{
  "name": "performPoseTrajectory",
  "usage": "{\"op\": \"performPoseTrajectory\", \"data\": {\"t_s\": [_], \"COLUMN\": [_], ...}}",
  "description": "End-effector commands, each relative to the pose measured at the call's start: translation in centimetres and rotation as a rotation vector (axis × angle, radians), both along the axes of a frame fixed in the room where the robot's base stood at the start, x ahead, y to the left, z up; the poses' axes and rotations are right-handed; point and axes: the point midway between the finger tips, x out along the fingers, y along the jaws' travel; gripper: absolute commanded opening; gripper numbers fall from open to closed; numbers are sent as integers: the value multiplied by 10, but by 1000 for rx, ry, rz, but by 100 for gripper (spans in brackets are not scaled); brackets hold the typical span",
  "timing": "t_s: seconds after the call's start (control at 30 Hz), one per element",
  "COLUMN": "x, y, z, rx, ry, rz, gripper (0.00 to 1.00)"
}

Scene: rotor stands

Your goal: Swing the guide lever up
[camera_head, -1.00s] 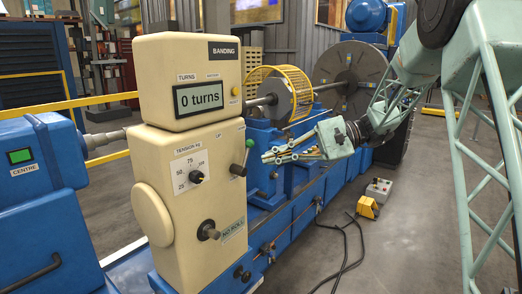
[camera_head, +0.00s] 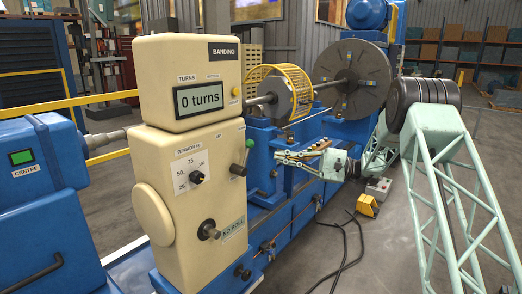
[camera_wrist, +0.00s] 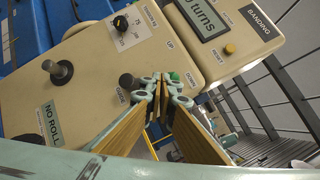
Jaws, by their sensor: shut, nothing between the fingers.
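The guide lever's green knob (camera_head: 249,143) stands up and right of its dark hub (camera_head: 237,170) on the cream control cabinet (camera_head: 190,105). In the wrist view the hub (camera_wrist: 126,81) is beside the GUIDE label, and the green knob (camera_wrist: 174,76) shows just beyond the fingertips, near the DOWN label. The UP label lies farther from the fingers. My gripper (camera_head: 278,157) is right of the knob in the head view, pointing left at it. It is shut and empty; in the wrist view its fingertips (camera_wrist: 164,88) partly cover the lever. I cannot tell whether they touch it.
A tension dial (camera_head: 197,177) and a NO ROLL knob (camera_head: 208,229) are on the same cabinet face. The blue machine bed (camera_head: 290,225) runs behind, under a yellow-caged rotor (camera_head: 281,93). A yellow pedal (camera_head: 367,206) and cables lie on the floor.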

Motion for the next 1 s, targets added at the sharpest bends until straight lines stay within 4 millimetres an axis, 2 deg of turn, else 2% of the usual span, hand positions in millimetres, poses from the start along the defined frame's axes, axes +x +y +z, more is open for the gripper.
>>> {"op": "performPoseTrajectory", "data": {"t_s": [0.2, 0.4, 0.6, 1.0], "x": [30, 48, 58, 60], "y": [-17, -30, -38, -39], "z": [-23, -41, -50, -52], "rx": [88, 154, 188, 195], "ry": [-1, -5, -10, -10], "rz": [-42, -76, -93, -97], "gripper": [0, 0, 0, 0]}}
